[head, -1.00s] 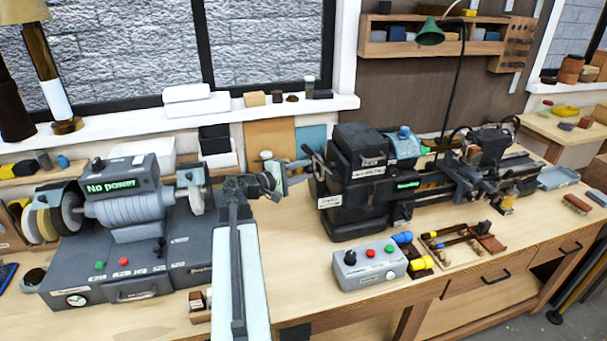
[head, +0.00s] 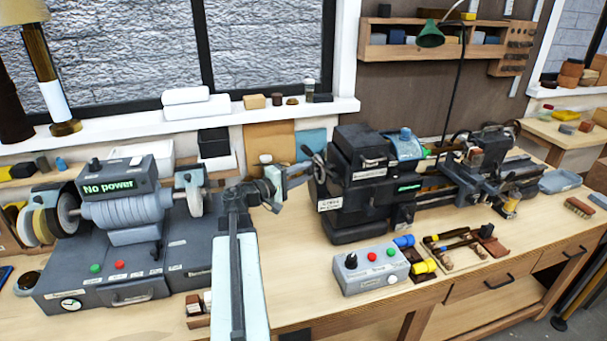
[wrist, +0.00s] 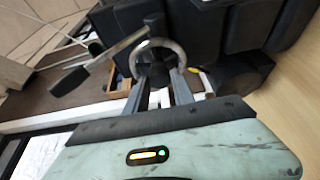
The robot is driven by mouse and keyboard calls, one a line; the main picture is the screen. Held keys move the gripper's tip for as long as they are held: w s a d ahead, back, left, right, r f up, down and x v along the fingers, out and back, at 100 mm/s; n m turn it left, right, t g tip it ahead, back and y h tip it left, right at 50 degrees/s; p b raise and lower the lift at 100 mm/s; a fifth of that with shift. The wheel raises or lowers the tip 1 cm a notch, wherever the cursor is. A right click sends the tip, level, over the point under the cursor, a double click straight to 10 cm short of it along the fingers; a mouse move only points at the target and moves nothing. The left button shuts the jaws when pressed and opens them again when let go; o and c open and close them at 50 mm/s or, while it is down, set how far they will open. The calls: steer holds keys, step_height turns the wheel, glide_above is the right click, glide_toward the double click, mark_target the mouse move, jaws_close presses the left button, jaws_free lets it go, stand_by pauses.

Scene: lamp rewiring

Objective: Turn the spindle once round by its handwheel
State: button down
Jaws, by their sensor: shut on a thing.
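The handwheel (wrist: 181,51) is a pale metal ring on the dark left end of the lathe (head: 345,221). In the head view the handwheel (head: 319,168) is small and partly hidden. My gripper (head: 303,172) reaches it from the left, at the end of my arm. In the wrist view my gripper (wrist: 160,82) has its two grey fingers at the lower part of the ring, shut on the handwheel. The exact contact of the fingertips is hard to see. The spindle itself is hidden inside the lathe's dark housing.
A polishing machine (head: 130,235) with a "No power" display stands on the left. A grey control box (head: 370,270) with buttons and a tray of tools (head: 465,245) lie in front of the lathe. A green lamp (head: 430,38) hangs above. A strip of bench at the front is clear.

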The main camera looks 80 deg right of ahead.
steer(key=shift+f, duration=0.1)
steer(key=c, duration=1.1)
jaws_free()
steer(key=shift+o, duration=0.2)
steer(key=v, duration=0.8)
